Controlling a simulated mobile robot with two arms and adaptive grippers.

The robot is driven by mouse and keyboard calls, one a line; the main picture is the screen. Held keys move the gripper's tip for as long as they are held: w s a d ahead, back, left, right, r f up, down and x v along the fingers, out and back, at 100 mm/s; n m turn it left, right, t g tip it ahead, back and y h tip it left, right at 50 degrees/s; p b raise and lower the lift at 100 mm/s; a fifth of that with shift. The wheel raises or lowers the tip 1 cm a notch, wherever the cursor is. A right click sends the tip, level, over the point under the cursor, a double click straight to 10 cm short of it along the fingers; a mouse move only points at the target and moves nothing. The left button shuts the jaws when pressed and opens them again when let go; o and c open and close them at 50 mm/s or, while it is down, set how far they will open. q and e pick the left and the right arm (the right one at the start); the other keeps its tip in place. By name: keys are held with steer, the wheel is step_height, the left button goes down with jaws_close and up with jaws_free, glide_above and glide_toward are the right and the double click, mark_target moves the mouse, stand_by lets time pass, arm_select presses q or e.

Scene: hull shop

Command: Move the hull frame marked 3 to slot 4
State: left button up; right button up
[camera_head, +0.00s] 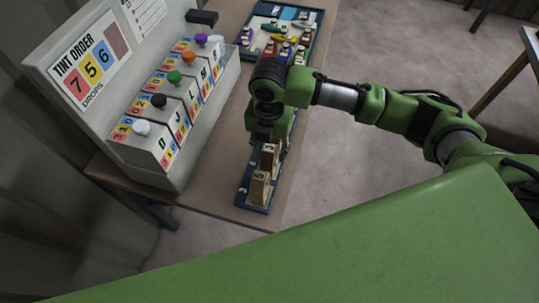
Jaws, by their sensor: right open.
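A narrow dark blue slotted base (250,205) lies along the table edge. A wooden hull frame (259,188) stands at its near end, with a dark mark that looks like a 5. Another wooden frame (268,158) stands just behind it, its mark too small to read. Small white numbers run along the base's left side; one near the front looks like a 3. My right gripper (268,138) points down over the far part of the base, just beyond the frames. It is open; my wrist hides what is beneath it. My left gripper is out of view.
A grey dispenser (190,135) with coloured knobs and a "TINT ORDER" panel fills the table's left. A dark tray (246,50) of small bottles and tools lies at the back. Bare brown table (205,190) separates dispenser and base. Another table is at far right.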

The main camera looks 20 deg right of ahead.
step_height(320, 180, up, 9)
steer(key=shift+r+b, duration=0.1)
steer(key=shift+b, duration=0.6)
